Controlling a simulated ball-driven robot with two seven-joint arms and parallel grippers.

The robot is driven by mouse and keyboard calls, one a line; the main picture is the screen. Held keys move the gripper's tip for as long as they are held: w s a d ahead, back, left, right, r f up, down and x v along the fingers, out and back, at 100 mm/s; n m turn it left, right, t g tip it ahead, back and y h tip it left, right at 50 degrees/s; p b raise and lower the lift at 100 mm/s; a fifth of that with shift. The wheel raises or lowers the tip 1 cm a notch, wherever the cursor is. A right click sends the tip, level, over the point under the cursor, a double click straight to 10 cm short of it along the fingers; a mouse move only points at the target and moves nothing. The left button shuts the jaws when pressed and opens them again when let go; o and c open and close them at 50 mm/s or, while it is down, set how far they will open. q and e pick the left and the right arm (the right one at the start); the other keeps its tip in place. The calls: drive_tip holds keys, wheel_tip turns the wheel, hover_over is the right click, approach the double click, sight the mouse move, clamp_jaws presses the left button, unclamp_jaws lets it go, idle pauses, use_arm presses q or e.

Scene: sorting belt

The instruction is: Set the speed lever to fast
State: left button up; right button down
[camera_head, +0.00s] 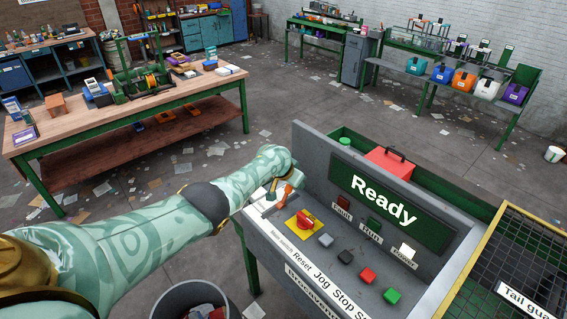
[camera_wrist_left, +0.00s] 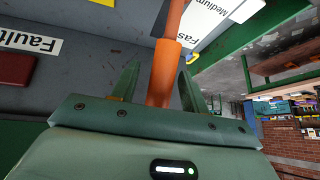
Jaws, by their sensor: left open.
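The speed lever shows as an orange handle (camera_wrist_left: 166,62) in the wrist view, with its thin shaft rising to the top edge. A white label beside it (camera_wrist_left: 218,20) reads "Medium" and a cut-off "Fas". My left gripper (camera_wrist_left: 157,88) is open, with one finger on each side of the orange handle; I cannot tell whether either touches it. In the head view my left gripper (camera_head: 279,184) is at the left end of the control panel, over the lever (camera_head: 286,193) and its white plate (camera_head: 257,202). The lever's exact setting is hidden. My right gripper is out of view.
The grey panel (camera_head: 322,277) has a red rotary switch on yellow (camera_head: 305,222) close to my gripper, and several buttons to its right. The display (camera_head: 388,203) reads "Ready". A bin (camera_head: 190,290) stands below. A mesh guard (camera_head: 520,262) is at right.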

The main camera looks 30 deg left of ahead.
use_arm(q)
drive_tip(key=p+v, duration=0.6)
drive_tip(key=v, duration=0.8)
drive_tip(key=shift+s, duration=0.1)
